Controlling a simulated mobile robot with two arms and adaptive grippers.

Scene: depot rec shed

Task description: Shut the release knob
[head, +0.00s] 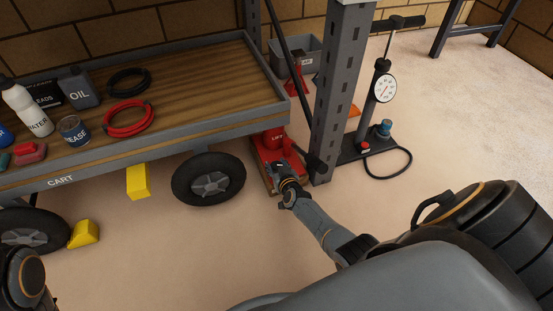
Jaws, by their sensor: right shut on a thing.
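A red jack (273,141) marked with white letters stands on the floor, between the cart's right wheel and the grey upright post. My right gripper (278,171) reaches down to the near end of the jack and is shut on what looks like its release knob. The knob is small and hidden by the fingers, so I cannot tell how far it is turned. My left gripper is not in view; only a dark part of my left arm shows at the lower left edge.
The cart (205,80) holds bottles, a tin and cable coils. Its black wheel (208,179) is close left of my gripper. The grey post (341,90) stands close right, with a floor pump (376,100) beyond. Yellow chocks (138,182) are at left. The front floor is clear.

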